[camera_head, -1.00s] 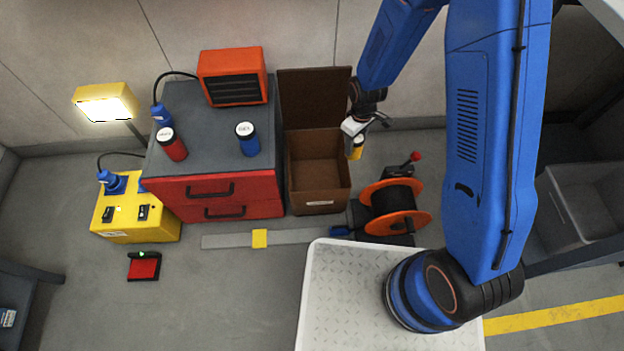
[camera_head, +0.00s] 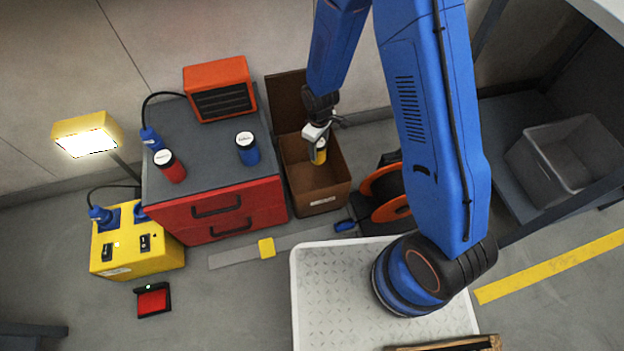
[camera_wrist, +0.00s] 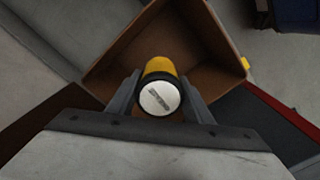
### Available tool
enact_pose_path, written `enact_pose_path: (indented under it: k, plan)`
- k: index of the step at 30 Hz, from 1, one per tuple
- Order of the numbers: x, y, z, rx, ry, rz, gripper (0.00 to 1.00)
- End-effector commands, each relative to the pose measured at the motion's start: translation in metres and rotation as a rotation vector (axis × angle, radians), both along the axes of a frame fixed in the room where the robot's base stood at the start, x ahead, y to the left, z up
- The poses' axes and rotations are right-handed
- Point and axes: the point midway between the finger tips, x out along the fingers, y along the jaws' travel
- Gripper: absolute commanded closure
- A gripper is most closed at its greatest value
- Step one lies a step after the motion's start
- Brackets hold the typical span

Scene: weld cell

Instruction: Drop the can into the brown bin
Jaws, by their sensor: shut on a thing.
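The can is yellow with a white lid; it shows in the head view (camera_head: 320,153) and in the wrist view (camera_wrist: 161,92). My gripper (camera_head: 321,140) is shut on it, with one finger on each side in the wrist view (camera_wrist: 160,96). The brown bin (camera_head: 318,196) is an open box with its flap raised at the back, beside the red cabinet. It also shows in the wrist view (camera_wrist: 211,35). The can appears over the bin's opening in both views. How high it is above the bin floor is hard to tell.
The red cabinet (camera_head: 222,217) left of the bin carries a red can (camera_head: 169,167), a blue can (camera_head: 247,150) and an orange heater (camera_head: 219,88). An orange cable reel (camera_head: 388,190) stands right of the bin. A grey crate (camera_head: 572,160) sits at the far right.

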Motion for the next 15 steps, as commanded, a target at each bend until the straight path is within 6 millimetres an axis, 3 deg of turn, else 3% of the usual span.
enact_pose_path:
  k: [6,15]
  plan:
    - [-0.001,0.0,-0.023,-0.001,0.002,0.0,0.87]
    - [0.0,0.0,-0.038,-0.001,0.001,0.0,0.87]
